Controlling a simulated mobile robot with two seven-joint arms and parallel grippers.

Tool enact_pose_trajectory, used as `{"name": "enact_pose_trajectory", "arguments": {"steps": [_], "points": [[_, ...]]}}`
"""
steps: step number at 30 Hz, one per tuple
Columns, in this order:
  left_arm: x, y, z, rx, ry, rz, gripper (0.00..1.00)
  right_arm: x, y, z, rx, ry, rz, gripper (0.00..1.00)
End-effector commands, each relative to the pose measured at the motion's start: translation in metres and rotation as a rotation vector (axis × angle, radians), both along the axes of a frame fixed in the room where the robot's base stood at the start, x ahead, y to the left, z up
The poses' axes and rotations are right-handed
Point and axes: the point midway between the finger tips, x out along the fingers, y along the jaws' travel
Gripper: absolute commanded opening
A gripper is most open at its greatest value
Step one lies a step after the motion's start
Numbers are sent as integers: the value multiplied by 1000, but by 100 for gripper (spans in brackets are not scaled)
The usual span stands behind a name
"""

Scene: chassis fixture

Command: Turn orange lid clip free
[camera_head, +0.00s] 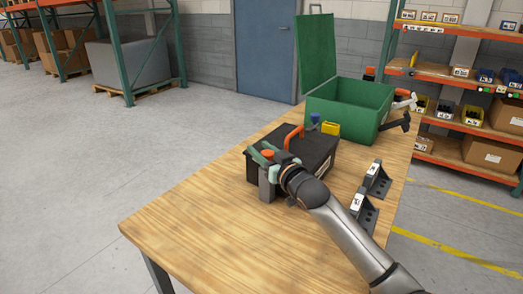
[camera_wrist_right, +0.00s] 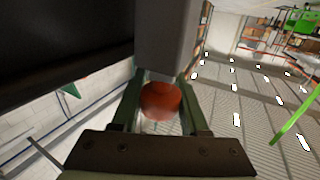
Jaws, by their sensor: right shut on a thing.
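The black case (camera_head: 317,150) stands on the wooden table, with an orange handle (camera_head: 293,136) on top. The orange lid clip (camera_head: 267,154) shows as a small round orange piece at the case's front left, by a grey block (camera_head: 268,186). My right gripper (camera_head: 263,153) is at this corner, its green fingers around the clip. In the right wrist view the orange clip (camera_wrist_right: 161,101) sits between the two fingers, under the grey block (camera_wrist_right: 168,38). The fingers are shut on it. My left gripper is out of view.
An open green box (camera_head: 350,108) stands behind the case. A yellow piece (camera_head: 331,128) and a blue piece (camera_head: 314,118) are near the case's back edge. Two black brackets (camera_head: 376,180) (camera_head: 364,210) stand to the right, close to my right arm. The table's front left is clear.

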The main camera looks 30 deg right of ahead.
Motion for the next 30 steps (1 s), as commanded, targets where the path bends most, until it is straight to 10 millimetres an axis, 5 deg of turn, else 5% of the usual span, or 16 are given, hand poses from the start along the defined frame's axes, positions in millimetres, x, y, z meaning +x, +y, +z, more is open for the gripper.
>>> {"name": "enact_pose_trajectory", "arguments": {"steps": [7, 21, 30], "points": [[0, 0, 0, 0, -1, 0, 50, 0, 0, 0, 0, 0, 1, 0], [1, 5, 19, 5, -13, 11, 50, 0, 6, 5, -13, -1, 133, 0], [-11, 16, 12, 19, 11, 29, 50, -1, 13, 4, -5, -7, 252, 0]]}}
